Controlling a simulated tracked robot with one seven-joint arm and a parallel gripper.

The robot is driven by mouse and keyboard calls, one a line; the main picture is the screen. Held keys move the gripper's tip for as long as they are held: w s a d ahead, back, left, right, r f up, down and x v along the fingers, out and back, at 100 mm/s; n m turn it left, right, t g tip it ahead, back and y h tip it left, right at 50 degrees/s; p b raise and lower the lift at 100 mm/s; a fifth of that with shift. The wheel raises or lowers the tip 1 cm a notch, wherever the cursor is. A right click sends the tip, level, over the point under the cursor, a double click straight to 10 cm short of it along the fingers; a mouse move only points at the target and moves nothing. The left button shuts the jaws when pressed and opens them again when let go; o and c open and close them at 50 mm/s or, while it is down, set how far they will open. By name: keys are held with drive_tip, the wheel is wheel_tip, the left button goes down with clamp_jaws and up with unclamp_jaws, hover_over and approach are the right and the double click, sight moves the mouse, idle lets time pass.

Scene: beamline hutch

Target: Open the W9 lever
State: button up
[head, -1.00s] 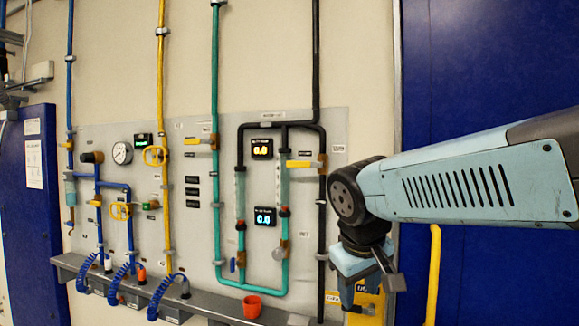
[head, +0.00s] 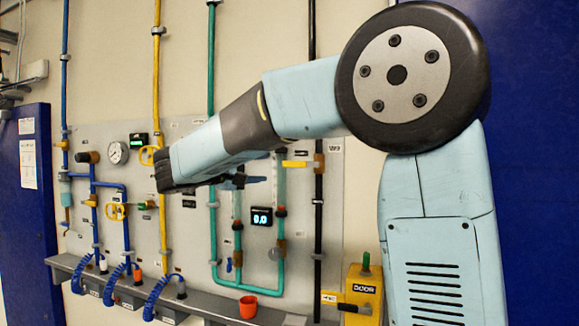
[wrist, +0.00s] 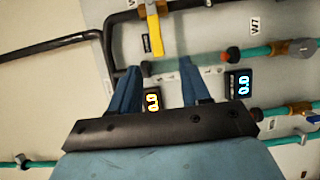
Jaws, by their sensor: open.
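A yellow lever (head: 299,164) shows on the panel just right of my gripper, beside the black pipe. It also shows in the wrist view (wrist: 154,32), ahead of the fingertips, with a cut-off label beginning with W beside it. My gripper (wrist: 159,66) is open and empty, apart from the lever, its two blue fingers spread in front of the panel. In the head view, my gripper (head: 252,180) is partly hidden by my arm.
A lit display (head: 262,217) sits below my gripper. Green pipes (head: 212,240) and a black pipe (head: 318,215) cross the panel. A yellow box (head: 363,288) is at lower right.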

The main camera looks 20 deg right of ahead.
sight(290, 165)
drive_tip(key=x, duration=1.3)
drive_tip(key=shift+w+d+r, duration=0.1)
drive_tip(key=shift+w+r, duration=0.2)
drive_tip(key=shift+w, duration=0.05)
clamp_jaws()
